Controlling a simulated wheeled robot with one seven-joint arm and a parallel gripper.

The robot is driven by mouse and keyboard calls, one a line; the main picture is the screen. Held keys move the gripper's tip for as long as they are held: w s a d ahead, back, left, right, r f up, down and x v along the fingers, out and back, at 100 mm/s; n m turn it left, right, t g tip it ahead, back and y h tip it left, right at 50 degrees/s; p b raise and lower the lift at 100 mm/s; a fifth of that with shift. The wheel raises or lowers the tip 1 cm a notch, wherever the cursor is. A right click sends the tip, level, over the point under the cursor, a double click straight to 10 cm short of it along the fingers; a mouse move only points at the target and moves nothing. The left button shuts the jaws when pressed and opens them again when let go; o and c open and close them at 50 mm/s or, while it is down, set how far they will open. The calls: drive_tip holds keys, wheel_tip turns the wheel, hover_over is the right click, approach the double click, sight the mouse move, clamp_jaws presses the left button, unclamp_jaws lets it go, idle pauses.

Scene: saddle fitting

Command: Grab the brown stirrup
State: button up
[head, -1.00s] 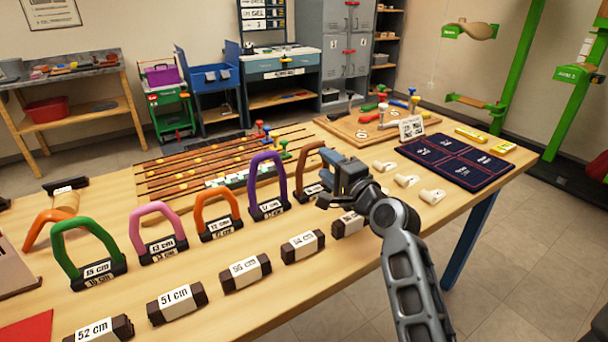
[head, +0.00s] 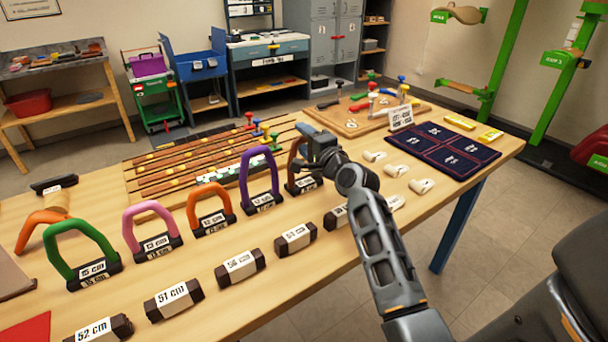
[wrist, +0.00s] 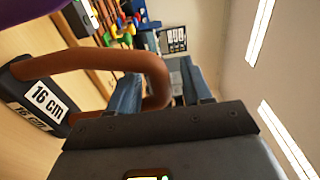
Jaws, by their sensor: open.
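The brown stirrup (head: 293,158) stands upright on the table, last in the row of coloured stirrups, partly hidden by my gripper (head: 313,143) in the head view. In the wrist view, the brown stirrup (wrist: 110,57) has a dark base with a "16 cm" label. My gripper (wrist: 160,68) is open, with one blue finger on each side of the arch's curved far part. The bar appears to lie between the fingers; I cannot tell whether either finger touches it.
A purple stirrup (head: 244,178) stands just left of the brown one, followed by orange, pink and green ones. Labelled dark blocks (head: 296,237) line the front of the table. White pieces (head: 421,186) and a dark blue mat (head: 447,146) lie to the right.

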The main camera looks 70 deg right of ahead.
drive_tip(key=shift+c, duration=0.3)
clamp_jaws()
idle(0.5)
